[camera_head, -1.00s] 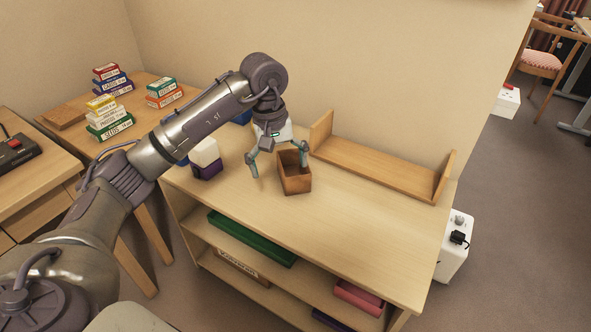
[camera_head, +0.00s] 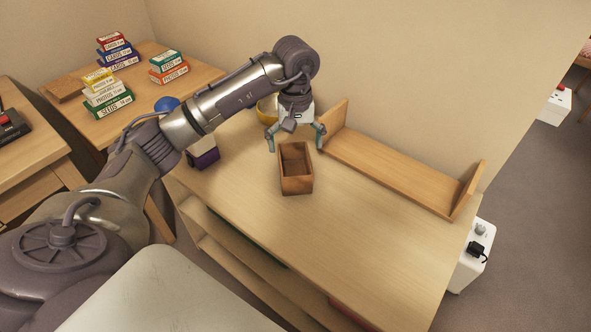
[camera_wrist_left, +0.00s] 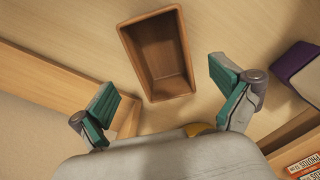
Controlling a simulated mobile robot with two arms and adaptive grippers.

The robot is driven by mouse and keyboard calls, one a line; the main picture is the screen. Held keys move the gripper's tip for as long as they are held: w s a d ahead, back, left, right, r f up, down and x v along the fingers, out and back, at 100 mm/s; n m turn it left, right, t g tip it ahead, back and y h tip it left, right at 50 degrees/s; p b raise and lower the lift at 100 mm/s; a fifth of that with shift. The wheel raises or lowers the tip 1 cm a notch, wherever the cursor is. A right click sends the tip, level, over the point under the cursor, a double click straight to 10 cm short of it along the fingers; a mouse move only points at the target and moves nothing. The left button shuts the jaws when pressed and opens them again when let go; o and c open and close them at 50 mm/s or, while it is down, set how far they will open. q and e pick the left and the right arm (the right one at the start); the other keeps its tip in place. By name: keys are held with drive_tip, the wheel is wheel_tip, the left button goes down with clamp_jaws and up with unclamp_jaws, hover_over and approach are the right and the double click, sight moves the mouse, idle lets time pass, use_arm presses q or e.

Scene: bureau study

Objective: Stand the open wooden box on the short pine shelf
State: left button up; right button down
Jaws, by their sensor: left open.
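The open wooden box (camera_head: 296,182) stands upright on the top of the light wood cabinet, its open side up and empty. The short pine shelf (camera_head: 390,172), a plank with an upright end at each side, sits to its right along the wall. My left gripper (camera_head: 296,143) is open, just behind and above the box, and not holding it. In the left wrist view the box (camera_wrist_left: 160,58) lies beyond the open fingers (camera_wrist_left: 168,108), apart from them, and part of the shelf (camera_wrist_left: 45,80) shows at left. My right gripper is not in view.
A white and purple block (camera_head: 204,155) stands left of the box. A yellow bowl (camera_head: 266,110) and a blue round thing (camera_head: 167,104) are partly hidden by my arm. The cabinet top (camera_head: 370,240) is clear at front right. Stacked small boxes (camera_head: 108,92) stand on the left desk.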

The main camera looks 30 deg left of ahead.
sight(295, 167)
use_arm(q)
wheel_tip(295, 167, down, 2)
drive_tip(key=shift+w+f, duration=0.1)
drive_tip(key=shift+f, duration=0.15)
drive_tip(key=shift+a+f+b, duration=0.15)
drive_tip(key=shift+f+b, duration=0.4)
drive_tip(key=shift+f, duration=2.2)
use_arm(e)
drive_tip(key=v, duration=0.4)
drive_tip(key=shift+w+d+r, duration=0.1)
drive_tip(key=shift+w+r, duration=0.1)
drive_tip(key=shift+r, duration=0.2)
use_arm(q)
drive_tip(key=c, duration=1.3)
drive_tip(key=shift+o, duration=0.2)
drive_tip(key=shift+r, duration=0.15)
